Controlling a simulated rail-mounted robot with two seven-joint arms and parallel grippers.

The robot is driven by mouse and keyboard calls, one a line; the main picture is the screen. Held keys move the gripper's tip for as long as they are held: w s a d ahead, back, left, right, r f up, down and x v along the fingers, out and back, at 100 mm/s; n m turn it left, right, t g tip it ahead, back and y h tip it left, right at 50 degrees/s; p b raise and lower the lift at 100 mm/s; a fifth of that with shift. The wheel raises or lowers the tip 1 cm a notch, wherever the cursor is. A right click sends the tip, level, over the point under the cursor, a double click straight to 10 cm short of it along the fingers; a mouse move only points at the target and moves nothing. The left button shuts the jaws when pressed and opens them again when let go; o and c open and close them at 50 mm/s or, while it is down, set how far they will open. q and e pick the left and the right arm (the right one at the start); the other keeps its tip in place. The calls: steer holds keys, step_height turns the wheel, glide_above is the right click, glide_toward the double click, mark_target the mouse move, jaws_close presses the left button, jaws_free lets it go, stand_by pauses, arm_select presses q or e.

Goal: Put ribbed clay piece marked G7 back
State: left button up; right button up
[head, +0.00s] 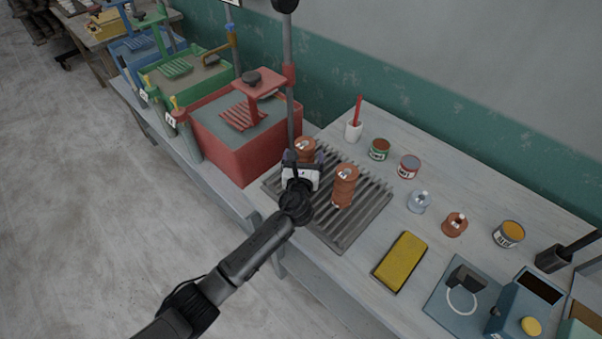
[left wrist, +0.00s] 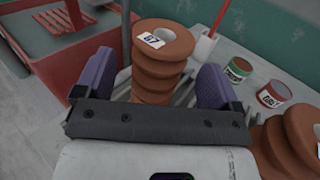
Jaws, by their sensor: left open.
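The ribbed clay piece marked G7 (left wrist: 162,52) stands upright on the grey slatted rack, its label and top hole showing in the left wrist view. In the head view its top (head: 305,146) shows just beyond my left gripper (head: 303,160). My left gripper is open, its purple fingers on either side of the G7 piece in the left wrist view (left wrist: 153,80); I cannot tell whether they touch it. My right gripper is not in view.
The slatted rack (head: 362,223) lies on a pale table. Red (head: 235,155), green (head: 187,82) and blue (head: 137,52) bins with presses stand to the left. Tins, a red stick in a white cup (head: 354,130) and a yellow block (head: 402,260) stand or lie on the right.

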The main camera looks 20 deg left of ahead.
arm_select(q)
steer(key=p+v, duration=0.1)
steer(key=v, duration=0.7)
steer(key=shift+s, duration=0.25)
steer(key=s+a+f+n+g+h, duration=0.1)
steer(key=s+a+f+n+g, duration=0.1)
steer(key=s+f+n+g, duration=0.55)
steer(key=s+a+f+n+g, duration=0.15)
steer(key=s+f+n, duration=0.35)
steer(key=s+n, duration=0.7)
steer(key=s+n+g+h, duration=0.3)
steer(key=s+n, duration=0.8)
steer(key=s, duration=0.9)
steer(key=shift+f+g+h, duration=0.15)
steer(key=shift+g+h, duration=0.25)
steer(key=shift+g, duration=0.5)
steer(key=shift+n, duration=0.25)
step_height(320, 180, up, 26)
steer(key=p, duration=2.6)
